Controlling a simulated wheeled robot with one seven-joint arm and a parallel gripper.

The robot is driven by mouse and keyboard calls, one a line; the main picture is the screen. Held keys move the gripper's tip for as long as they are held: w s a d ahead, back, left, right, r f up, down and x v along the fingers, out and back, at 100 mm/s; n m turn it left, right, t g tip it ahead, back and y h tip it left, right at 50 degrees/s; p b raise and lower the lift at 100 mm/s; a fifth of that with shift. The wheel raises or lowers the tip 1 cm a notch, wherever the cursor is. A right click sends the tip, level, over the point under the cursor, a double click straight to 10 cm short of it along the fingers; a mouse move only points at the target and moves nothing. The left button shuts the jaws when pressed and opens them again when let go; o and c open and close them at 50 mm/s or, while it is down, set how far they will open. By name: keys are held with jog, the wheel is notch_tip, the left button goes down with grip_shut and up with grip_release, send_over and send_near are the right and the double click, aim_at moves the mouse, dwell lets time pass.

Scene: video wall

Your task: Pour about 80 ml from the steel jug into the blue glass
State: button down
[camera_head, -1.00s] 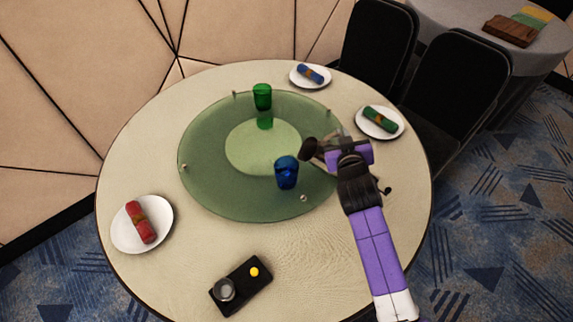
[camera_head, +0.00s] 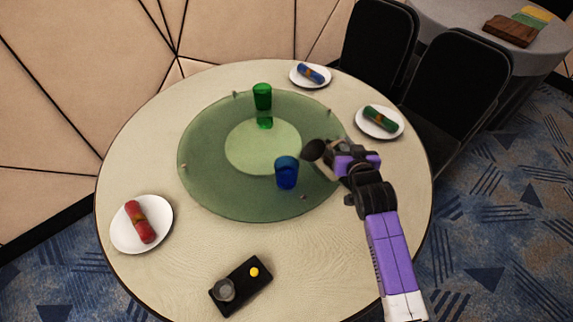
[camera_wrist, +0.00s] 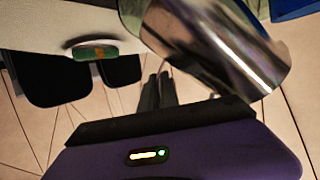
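The blue glass (camera_head: 287,173) stands upright near the right front part of the green turntable; its contents are hard to make out. The steel jug (camera_head: 313,150) is in the air just right of and above the glass, tilted, with its dark round end toward the left. In the wrist view the shiny jug (camera_wrist: 212,45) slants across the top right. My gripper (camera_wrist: 157,88) has its dark fingers close together at the jug, apparently on its handle; the exact contact is hidden. A blue patch shows at the wrist view's top right corner. I see no stream of liquid.
A green glass (camera_head: 262,97) stands at the back of the turntable (camera_head: 215,190). White plates with rolled napkins lie left (camera_head: 160,238), at the back and at the right (camera_head: 395,132). A black tray (camera_head: 252,290) with a yellow knob lies in front. Black chairs stand behind.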

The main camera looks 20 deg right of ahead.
jog(key=d+f+m+y+b, duration=0.1)
jog(key=f+b, duration=0.1)
jog(key=b, duration=0.1)
jog(key=d+f+m+y+b, duration=0.1)
jog(key=f+m+b, duration=0.1)
jog(key=b, duration=0.1)
jog(key=s+d+f+m+t+b, duration=0.1)
jog(key=d+f+m+b, duration=0.1)
jog(key=shift+f+y+b, duration=0.35)
jog(key=shift+y+b, duration=0.05)
dwell(0.6)
